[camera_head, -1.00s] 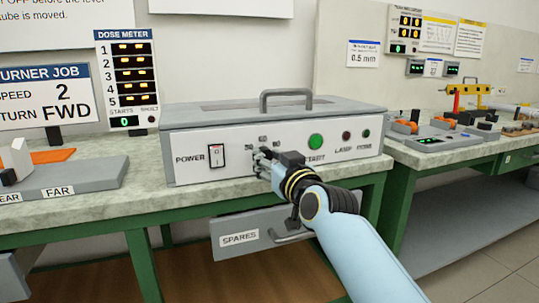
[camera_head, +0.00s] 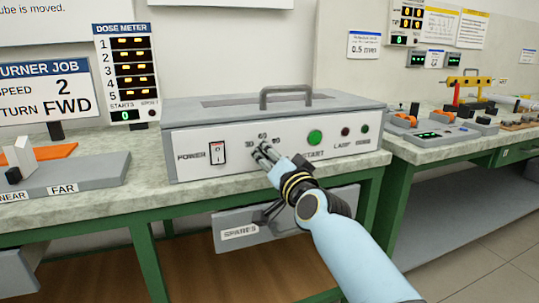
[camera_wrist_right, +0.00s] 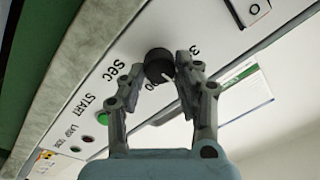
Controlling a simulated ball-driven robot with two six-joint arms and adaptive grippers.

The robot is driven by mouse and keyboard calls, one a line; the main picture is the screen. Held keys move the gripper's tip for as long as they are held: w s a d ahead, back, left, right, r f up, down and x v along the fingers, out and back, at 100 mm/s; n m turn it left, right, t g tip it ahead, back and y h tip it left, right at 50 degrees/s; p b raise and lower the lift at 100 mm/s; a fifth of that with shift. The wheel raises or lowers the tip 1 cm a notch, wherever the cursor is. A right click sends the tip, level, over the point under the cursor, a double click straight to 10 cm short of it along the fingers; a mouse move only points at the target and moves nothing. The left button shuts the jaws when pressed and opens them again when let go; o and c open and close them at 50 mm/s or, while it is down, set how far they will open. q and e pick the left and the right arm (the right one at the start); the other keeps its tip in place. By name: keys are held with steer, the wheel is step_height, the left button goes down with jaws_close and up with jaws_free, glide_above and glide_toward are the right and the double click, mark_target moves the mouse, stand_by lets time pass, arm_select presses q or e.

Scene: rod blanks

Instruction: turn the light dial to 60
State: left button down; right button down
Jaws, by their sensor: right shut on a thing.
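The light dial (camera_wrist_right: 157,64) is a round dark knob on the white front panel of a grey box. My right gripper (camera_wrist_right: 160,72) is shut on it, with one finger on each side. A pale pointer mark on the knob points to the lower right in the wrist view; the number beside it is hidden by a finger. In the head view my right gripper (camera_head: 264,153) covers most of the dial, just below the printed 30, 60 and 90. My left gripper is not in view.
On the same panel are a power switch (camera_head: 217,153) to the left and a green START button (camera_head: 314,138) to the right. A SPARES drawer (camera_head: 240,232) stands below the bench top, under my right arm. A dose meter (camera_head: 130,72) stands behind.

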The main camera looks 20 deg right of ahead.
steer(key=shift+m, duration=0.3)
steer(key=c, duration=0.9)
jaws_free()
steer(key=shift+c, duration=0.2)
steer(key=s, duration=1.2)
steer(key=shift+d+f, duration=0.3)
steer(key=shift+d, duration=0.1)
